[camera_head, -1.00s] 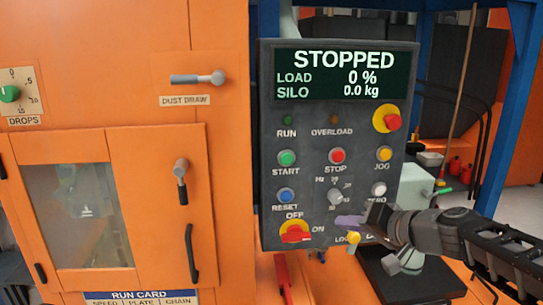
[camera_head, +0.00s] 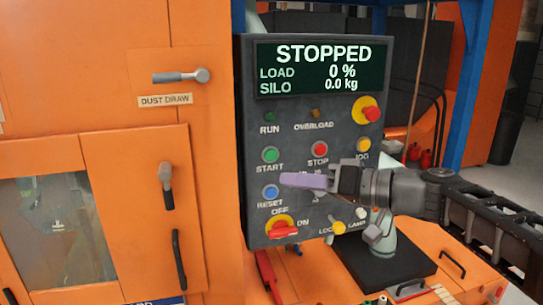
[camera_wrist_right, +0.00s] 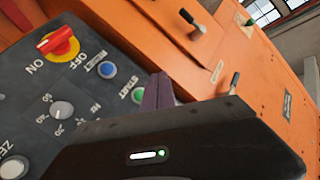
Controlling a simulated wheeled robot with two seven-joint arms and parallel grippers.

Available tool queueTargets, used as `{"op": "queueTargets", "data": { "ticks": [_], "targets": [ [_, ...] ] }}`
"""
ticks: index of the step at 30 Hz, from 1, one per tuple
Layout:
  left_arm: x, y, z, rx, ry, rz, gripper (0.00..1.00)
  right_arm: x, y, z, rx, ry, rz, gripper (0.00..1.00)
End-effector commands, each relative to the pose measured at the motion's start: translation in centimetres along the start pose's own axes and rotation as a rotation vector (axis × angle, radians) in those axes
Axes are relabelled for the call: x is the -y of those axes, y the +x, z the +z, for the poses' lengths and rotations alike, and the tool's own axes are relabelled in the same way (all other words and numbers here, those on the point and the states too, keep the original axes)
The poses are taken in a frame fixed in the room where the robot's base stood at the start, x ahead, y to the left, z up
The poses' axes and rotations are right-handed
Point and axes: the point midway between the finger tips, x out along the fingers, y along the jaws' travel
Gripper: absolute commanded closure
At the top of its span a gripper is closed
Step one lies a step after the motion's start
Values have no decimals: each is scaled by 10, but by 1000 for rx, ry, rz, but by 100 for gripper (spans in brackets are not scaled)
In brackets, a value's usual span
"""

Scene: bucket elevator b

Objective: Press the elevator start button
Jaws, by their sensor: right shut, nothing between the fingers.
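The green START button (camera_head: 270,154) is on the dark control panel (camera_head: 250,120), left of the red STOP button (camera_head: 318,149) and above the blue RESET button (camera_head: 270,192). My right gripper (camera_head: 284,179) is shut and empty, its purple fingertips in front of the panel just below and right of START. In the right wrist view the fingertips (camera_wrist_right: 160,88) partly cover the START button (camera_wrist_right: 138,96). I cannot tell whether they touch the panel. The display (camera_head: 320,68) reads STOPPED, load 0 %, silo 0.0 kg. My left gripper is not in view.
A red-yellow emergency knob (camera_head: 371,112) sits at the panel's upper right. A red OFF/ON rotary switch (camera_head: 283,229) is at lower left. An orange cabinet (camera_head: 110,60) with a DUST DRAW handle (camera_head: 180,76) stands left of the panel.

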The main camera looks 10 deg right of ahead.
Motion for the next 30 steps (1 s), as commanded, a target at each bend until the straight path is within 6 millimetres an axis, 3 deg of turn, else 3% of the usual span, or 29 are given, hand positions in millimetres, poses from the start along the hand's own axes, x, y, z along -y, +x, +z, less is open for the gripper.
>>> {"op": "queueTargets", "data": {
  "ticks": [16,22,30],
  "targets": [
    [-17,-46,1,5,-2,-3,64,-26,40,-33,1,4,0,100],
    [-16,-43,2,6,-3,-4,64,-39,55,-40,0,1,-1,100],
    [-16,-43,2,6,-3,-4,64,-44,60,-44,0,1,0,100]
  ]
}}
